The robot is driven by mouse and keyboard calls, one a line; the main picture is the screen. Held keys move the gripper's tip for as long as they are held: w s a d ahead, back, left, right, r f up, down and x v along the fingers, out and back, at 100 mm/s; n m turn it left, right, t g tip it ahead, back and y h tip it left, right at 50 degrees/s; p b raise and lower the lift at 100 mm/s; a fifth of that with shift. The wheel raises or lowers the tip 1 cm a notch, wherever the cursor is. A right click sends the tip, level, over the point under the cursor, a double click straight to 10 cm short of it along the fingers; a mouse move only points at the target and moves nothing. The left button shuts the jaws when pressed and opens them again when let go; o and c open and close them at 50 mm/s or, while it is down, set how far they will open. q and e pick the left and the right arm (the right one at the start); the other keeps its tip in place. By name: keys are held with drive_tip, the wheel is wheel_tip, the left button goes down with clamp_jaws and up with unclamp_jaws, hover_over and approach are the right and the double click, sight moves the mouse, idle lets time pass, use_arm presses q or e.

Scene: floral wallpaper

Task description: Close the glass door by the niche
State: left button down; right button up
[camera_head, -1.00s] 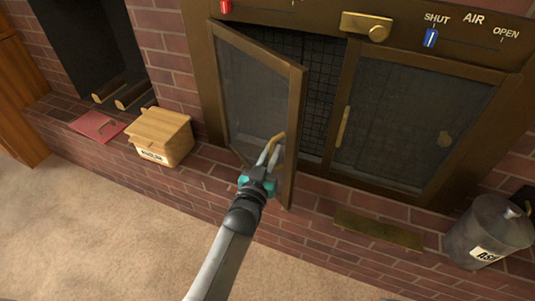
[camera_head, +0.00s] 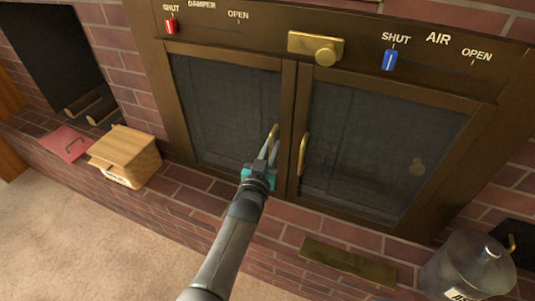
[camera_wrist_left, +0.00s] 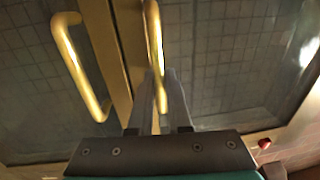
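The glass door by the niche (camera_head: 222,105) is the left one of two dark glass doors in a bronze frame. It lies flush with the frame, its edge against the right door (camera_head: 385,135); no gap shows. Its brass handle (camera_head: 274,132) stands by its right edge. In the left wrist view the handle (camera_wrist_left: 153,35) runs down between my two fingers. My left gripper (camera_head: 268,153) is closed around the handle's lower part; it also shows in the left wrist view (camera_wrist_left: 159,95). The niche (camera_head: 50,50) with logs is at the far left. My right gripper is not in view.
A wooden box (camera_head: 125,155) and a red book-like item (camera_head: 66,145) sit on the brick ledge at left. A brass plate (camera_head: 348,262) lies below the right door. A metal ash can (camera_head: 468,268) stands at lower right. Carpet (camera_head: 100,245) is clear.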

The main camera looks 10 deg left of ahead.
use_arm(q)
drive_tip(key=shift+w+d, duration=0.1)
drive_tip(key=shift+w, duration=0.25)
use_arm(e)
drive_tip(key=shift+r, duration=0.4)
use_arm(q)
drive_tip(key=shift+r, duration=0.15)
drive_tip(key=c, duration=1.3)
unclamp_jaws()
drive_tip(key=shift+o, duration=0.7)
drive_tip(key=shift+w, duration=0.15)
